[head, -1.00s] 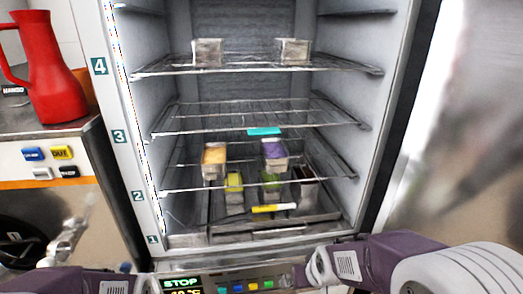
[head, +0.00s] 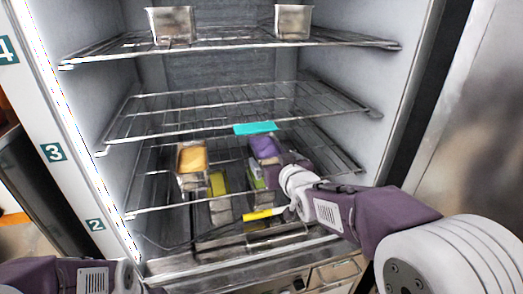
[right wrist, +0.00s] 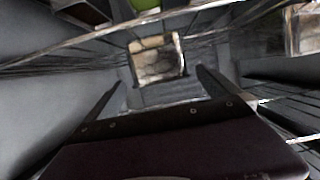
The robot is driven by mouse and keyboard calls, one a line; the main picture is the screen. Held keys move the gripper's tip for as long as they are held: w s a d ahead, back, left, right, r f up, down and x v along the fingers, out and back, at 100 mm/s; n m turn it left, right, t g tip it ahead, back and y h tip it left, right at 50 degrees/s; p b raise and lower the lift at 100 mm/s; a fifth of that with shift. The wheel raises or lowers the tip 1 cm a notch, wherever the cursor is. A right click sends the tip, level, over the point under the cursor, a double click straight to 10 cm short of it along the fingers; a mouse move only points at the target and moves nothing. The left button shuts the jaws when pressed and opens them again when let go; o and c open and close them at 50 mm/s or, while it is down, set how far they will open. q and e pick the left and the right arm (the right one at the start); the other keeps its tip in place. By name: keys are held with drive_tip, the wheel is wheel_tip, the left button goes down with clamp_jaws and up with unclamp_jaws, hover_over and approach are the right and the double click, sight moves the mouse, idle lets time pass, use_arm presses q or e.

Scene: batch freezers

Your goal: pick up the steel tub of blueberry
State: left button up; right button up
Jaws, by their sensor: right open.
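The steel tub of blueberry (head: 264,148), with a purple top, stands on the wire shelf at level 2, right of a tub with an orange-yellow top (head: 192,160). My right gripper (head: 287,166) reaches into the freezer and hides the lower right part of the purple-topped tub. In the right wrist view its two dark fingers (right wrist: 160,82) are apart with nothing held. A steel tub (right wrist: 157,64) shows beyond and between them; I cannot tell from that view which tub it is. My left arm shows only at the lower left, its gripper out of view.
A yellow-topped tub (head: 217,184) and a green-topped tub stand lower. Two steel tubs (head: 172,25) (head: 293,22) stand on the top shelf (head: 235,42). The third shelf (head: 200,110) is bare, with a teal tag (head: 254,128) at its front. A yellow tag (head: 257,214) is lower down.

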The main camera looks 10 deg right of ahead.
sight(266, 152)
drive_tip(key=shift+w+p, duration=0.35)
drive_tip(key=x, duration=0.3)
drive_tip(key=shift+w+f, duration=0.1)
drive_tip(key=shift+f, duration=0.15)
drive_tip(key=shift+w+f, duration=0.1)
drive_tip(key=shift+w, duration=0.2)
drive_tip(key=shift+w+a+p, duration=0.1)
drive_tip(key=shift+w+p, duration=0.55)
drive_tip(key=shift+p, duration=0.25)
drive_tip(key=x, duration=0.3)
drive_tip(key=shift+f, duration=0.1)
drive_tip(key=shift+w+f, duration=0.1)
drive_tip(key=shift+w, duration=0.1)
drive_tip(key=shift+s+r, duration=0.2)
drive_tip(key=shift+s, duration=0.1)
drive_tip(key=c, duration=1)
drive_tip(key=shift+w, duration=0.1)
drive_tip(key=c, duration=0.9)
use_arm(q)
wheel_tip(266, 152, up, 3)
use_arm(e)
drive_tip(key=shift+w, duration=0.1)
